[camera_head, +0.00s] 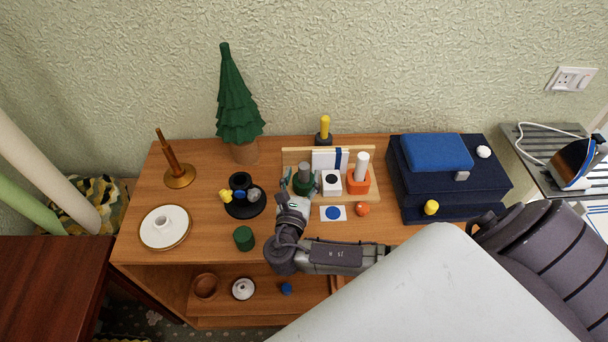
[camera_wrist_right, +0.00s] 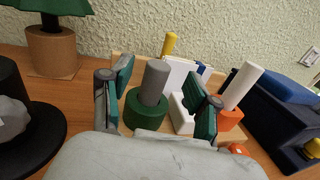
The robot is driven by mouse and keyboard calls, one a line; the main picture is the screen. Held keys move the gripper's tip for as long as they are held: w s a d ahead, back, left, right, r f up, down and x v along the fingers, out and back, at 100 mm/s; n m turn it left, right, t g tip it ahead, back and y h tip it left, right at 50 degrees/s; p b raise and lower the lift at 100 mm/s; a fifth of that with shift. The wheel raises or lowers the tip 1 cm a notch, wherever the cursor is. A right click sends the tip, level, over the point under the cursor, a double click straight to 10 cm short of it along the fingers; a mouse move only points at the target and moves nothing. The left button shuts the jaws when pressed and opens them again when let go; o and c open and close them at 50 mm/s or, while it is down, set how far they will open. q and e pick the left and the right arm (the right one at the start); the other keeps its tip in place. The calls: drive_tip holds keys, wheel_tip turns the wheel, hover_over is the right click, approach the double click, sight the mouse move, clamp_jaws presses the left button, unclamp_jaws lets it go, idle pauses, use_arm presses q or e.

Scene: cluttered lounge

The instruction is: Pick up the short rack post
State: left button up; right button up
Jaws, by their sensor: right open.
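A short grey post (camera_head: 304,170) rises from a round green base (camera_wrist_right: 140,111) at the left of a wooden rack (camera_head: 371,188). The grey post also shows in the right wrist view (camera_wrist_right: 155,82), slightly leaning in that picture. My right gripper (camera_head: 302,183) is open, with one finger on either side of the post and its base. In the right wrist view the gripper (camera_wrist_right: 163,85) holds nothing, and gaps show beside the post. A taller white post (camera_head: 361,165) stands in an orange base (camera_head: 358,183) to the right. My left gripper is not in view.
A white block (camera_head: 331,184) sits between the posts. A yellow-topped post (camera_head: 324,127) stands behind the rack. A dark blue box (camera_head: 450,185) is to the right. A black hat-like piece (camera_head: 243,210) and green cylinder (camera_head: 244,238) are to the left.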

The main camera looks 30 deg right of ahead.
sight(303, 171)
drive_tip(key=x, duration=0.4)
drive_tip(key=shift+f+p, duration=0.1)
drive_tip(key=shift+p, duration=0.2)
drive_tip(key=shift+a, duration=0.15)
clamp_jaws()
